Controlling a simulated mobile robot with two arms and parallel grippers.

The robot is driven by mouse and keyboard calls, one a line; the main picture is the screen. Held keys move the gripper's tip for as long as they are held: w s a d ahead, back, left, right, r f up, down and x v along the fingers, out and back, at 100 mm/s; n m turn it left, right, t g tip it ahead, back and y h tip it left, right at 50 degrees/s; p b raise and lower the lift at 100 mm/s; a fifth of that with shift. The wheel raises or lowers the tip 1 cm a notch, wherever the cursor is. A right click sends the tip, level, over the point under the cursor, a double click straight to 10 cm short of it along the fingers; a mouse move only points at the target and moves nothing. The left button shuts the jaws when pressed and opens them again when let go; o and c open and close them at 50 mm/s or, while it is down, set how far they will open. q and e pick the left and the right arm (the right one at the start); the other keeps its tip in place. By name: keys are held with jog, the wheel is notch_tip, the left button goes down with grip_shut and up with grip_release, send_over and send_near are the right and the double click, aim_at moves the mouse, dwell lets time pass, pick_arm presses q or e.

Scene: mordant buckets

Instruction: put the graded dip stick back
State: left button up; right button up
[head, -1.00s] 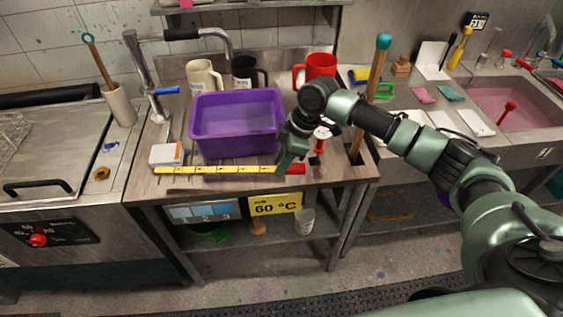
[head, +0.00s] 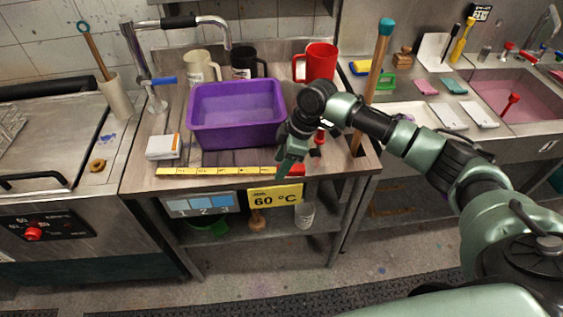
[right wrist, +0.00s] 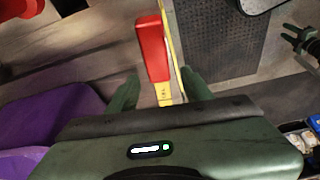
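The graded dip stick (head: 215,171) is a flat yellow stick with dark marks and a red handle. My right gripper (head: 287,170) is low over the stick's handle end. In the right wrist view its two fingers (right wrist: 160,92) stand apart, with the yellow part just below the handle between them and gaps on both sides. My left gripper (right wrist: 300,40) seems to be the small pronged green part at the right edge there, its prongs apart; the head view does not show it.
A purple tub (head: 237,128) stands just behind the stick, with a white box (head: 163,147) to its left. White, black and red (head: 318,62) jugs stand behind. A tall wooden pole (head: 376,80) rises at the table's right. A yellow 60 °C sign (head: 274,197) hangs in front.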

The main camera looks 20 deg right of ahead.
jog(key=b+v, duration=0.1)
jog(key=v, duration=0.6)
jog(key=shift+d+r+b, duration=0.1)
jog(key=shift+r+b, duration=0.2)
jog(key=shift+r, duration=0.05)
jog(key=shift+s, duration=0.1)
